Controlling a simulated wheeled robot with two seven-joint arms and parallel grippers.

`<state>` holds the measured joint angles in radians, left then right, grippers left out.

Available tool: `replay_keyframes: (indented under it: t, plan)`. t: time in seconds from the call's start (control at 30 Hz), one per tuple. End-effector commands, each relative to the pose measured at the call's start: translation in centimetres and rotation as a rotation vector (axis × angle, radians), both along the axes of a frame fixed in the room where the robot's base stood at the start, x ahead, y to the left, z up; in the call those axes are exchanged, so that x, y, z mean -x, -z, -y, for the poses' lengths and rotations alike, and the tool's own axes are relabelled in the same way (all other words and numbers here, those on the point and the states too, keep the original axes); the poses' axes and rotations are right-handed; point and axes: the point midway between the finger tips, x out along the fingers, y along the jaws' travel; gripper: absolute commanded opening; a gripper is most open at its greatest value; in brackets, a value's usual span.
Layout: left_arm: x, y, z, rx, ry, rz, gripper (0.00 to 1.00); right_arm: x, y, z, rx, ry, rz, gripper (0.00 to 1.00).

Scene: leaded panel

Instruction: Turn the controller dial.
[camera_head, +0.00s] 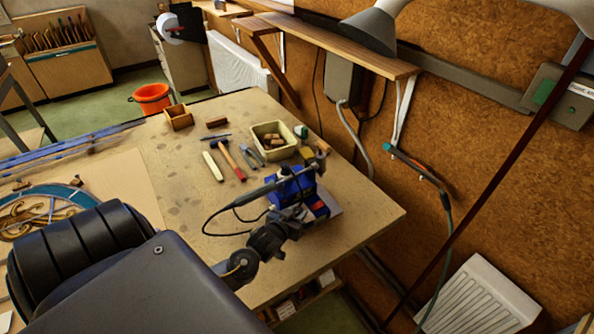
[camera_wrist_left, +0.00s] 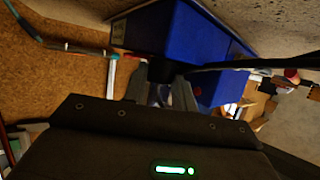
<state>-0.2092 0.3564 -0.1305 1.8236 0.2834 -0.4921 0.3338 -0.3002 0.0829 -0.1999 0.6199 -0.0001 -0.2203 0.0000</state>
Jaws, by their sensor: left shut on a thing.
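The controller is a blue box (camera_head: 318,190) near the right front edge of the workbench, with a red part on its near side. It fills the top middle of the left wrist view (camera_wrist_left: 196,45). My left gripper (camera_head: 290,216) reaches its near face from the lower left. In the wrist view its two grey fingers (camera_wrist_left: 160,76) are shut on a dark round piece at the face, which looks like the dial. The fingers cover most of the dial, so its setting cannot be read. My right gripper is not in view.
A dark iron (camera_head: 262,188) with a looping black cable lies by the controller. Behind are a cream tray (camera_head: 289,151), a hammer (camera_head: 232,164), pliers (camera_head: 252,155) and a small wooden box (camera_head: 179,117). A leaded panel (camera_head: 45,207) lies at left. The bench's right front corner is clear.

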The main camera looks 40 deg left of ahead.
Motion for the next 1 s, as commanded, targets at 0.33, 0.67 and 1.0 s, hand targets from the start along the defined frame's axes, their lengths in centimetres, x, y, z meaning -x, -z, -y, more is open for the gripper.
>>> replay_keyframes:
  t: [0.33,0.67,1.0]
  plan:
    - [0.1,0.0,-0.7,-0.005,0.300,-0.003,0.04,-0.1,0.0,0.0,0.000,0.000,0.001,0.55]
    - [0.0,0.1,-0.9,-0.002,0.529,-0.001,0.04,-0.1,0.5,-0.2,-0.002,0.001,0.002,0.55]
    - [-0.1,0.1,-1.0,0.000,0.641,0.000,0.04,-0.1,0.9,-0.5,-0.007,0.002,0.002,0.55]
